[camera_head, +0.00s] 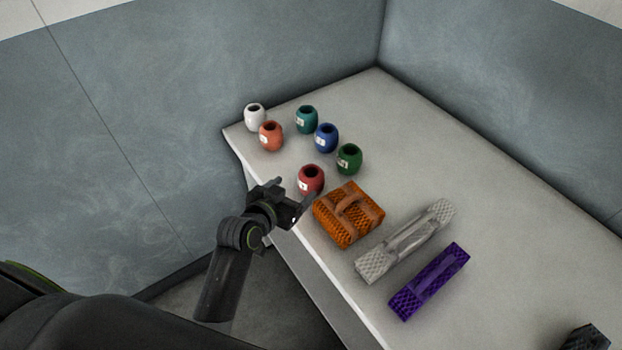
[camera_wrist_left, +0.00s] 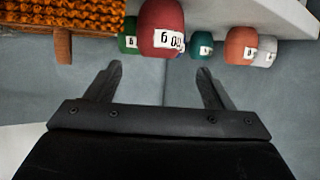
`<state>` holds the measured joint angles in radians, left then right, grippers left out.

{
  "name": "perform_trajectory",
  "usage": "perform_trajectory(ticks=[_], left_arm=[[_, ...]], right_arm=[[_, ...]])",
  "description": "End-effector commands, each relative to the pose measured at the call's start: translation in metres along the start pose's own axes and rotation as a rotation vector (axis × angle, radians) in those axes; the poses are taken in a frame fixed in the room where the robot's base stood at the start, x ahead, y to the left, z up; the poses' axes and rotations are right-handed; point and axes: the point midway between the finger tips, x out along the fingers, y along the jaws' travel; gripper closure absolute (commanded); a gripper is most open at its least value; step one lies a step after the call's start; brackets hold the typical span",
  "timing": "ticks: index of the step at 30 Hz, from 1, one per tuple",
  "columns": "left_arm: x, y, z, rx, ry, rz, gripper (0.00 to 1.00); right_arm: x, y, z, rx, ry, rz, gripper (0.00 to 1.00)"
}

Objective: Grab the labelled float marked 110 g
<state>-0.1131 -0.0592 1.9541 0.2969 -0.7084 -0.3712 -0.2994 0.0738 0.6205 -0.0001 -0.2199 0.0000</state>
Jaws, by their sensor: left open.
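Several small labelled floats stand on the table: white (camera_head: 255,117), orange-red (camera_head: 271,136), teal (camera_head: 306,120), blue (camera_head: 326,138), green (camera_head: 349,159) and red (camera_head: 311,180). Their labels are too small to read in the head view. My left gripper (camera_head: 298,203) is open and empty at the table's edge beside the red float. My right gripper is out of view.
An orange net bundle (camera_head: 348,214) lies close right of my left gripper. White (camera_head: 405,241) and purple (camera_head: 430,281) net bundles lie nearer the front. A dark object (camera_head: 586,338) sits at the lower right. The table (camera_head: 440,150) is clear at the back right; walls stand behind.

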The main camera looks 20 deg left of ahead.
Motion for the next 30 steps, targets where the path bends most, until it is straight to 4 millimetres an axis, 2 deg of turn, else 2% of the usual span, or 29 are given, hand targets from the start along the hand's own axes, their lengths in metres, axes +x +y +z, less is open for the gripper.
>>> perform_trajectory(ticks=[6, 14, 24, 30], left_arm=[[0.029, 0.0, 0.0, 0.002, -0.001, 0.0, 0.25], [0.041, 0.0, 0.001, 0.001, -0.001, 0.0, 0.25], [0.077, 0.002, 0.009, 0.001, 0.0, 0.001, 0.25], [0.089, 0.002, 0.01, 0.001, -0.001, 0.0, 0.25]], right_arm=[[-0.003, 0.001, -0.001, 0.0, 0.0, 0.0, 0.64], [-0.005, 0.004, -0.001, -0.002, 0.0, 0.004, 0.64], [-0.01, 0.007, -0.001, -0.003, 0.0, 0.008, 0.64], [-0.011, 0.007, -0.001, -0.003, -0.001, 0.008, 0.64]])
